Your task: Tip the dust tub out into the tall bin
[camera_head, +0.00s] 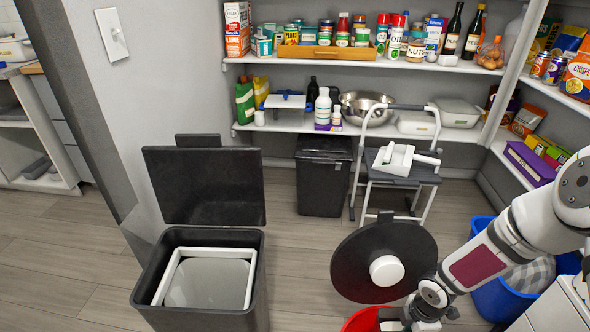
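A small white scoop-like tub (402,159) with a handle rests on the top of the grey step stool (403,177); I cannot see what is in it. A black bin (200,290) stands open at the front left, its lid raised behind it, with a white inner frame and a pale liner inside. A second black bin (324,180) stands shut under the shelves. I cannot tell which of these is the tall bin. My gripper (408,325) is low at the bottom edge, beside a red container (365,321), well apart from the white tub. Its fingers are mostly cut off.
A round black lid (350,262) with a white knob stands tilted above the red container. A blue basket (505,300) holding cloth sits at the right, partly behind my arm. Loaded shelves (400,68) line the back wall. The floor (300,235) between the bins is clear.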

